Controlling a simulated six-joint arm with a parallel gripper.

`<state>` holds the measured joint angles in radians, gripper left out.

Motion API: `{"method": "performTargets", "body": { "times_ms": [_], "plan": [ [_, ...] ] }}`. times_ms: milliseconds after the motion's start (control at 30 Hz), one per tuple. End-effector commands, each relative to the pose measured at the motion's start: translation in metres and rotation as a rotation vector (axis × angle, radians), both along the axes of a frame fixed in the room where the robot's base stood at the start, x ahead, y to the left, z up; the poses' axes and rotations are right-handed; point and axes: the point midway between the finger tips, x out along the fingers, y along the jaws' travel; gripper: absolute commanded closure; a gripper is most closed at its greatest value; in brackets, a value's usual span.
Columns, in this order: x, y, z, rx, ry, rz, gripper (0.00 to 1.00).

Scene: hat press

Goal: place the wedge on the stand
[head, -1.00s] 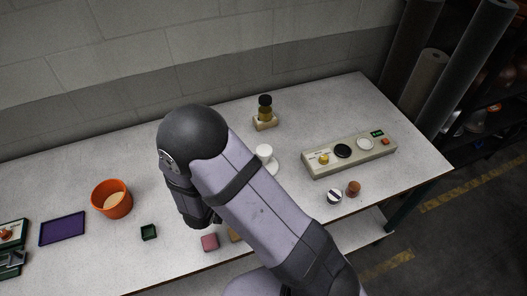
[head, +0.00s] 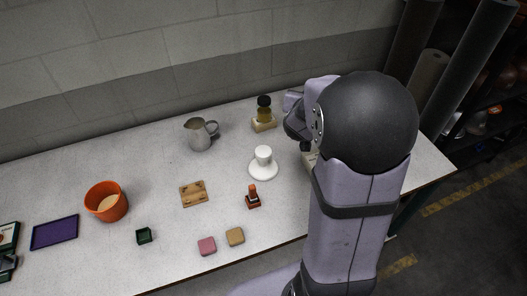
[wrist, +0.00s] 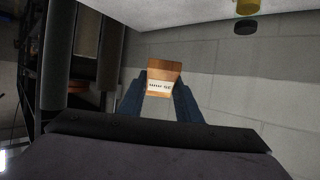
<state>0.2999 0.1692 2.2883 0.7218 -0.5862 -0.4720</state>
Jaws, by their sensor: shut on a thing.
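In the wrist view, my gripper (wrist: 161,88) is shut on an orange-brown wooden piece with a white lettered strip, which looks like the wedge (wrist: 164,68). The piece sits between the two dark blue fingers, clear of any surface in that view. In the head view, my wrist is raised over the back right of the table, and my arm hides the fingertips and the held piece. A flat wooden piece with dark marks (head: 193,194) lies mid-table and may be the stand; I cannot tell for sure.
On the table (head: 150,265) are an orange pot (head: 106,203), metal pitcher (head: 200,135), white cup on saucer (head: 263,160), bottle in a wooden block (head: 264,112), brown upright piece (head: 253,197), and pink (head: 207,246) and tan (head: 235,237) blocks. My arm hides most of the control panel.

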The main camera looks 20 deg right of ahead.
Motion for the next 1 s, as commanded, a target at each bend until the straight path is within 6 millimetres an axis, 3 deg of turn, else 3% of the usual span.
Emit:
{"method": "performTargets", "body": {
  "times_ms": [267, 700, 900, 1000],
  "plan": [
    [0.023, 0.052, -0.003, 0.002, 0.002, 0.252, 0.92],
    [0.029, 0.132, -0.044, 0.006, 0.002, 0.609, 0.92],
    [0.024, 0.155, -0.060, 0.005, 0.000, 0.712, 0.92],
    [0.022, 0.156, -0.065, 0.004, -0.001, 0.713, 0.92]
  ]
}}
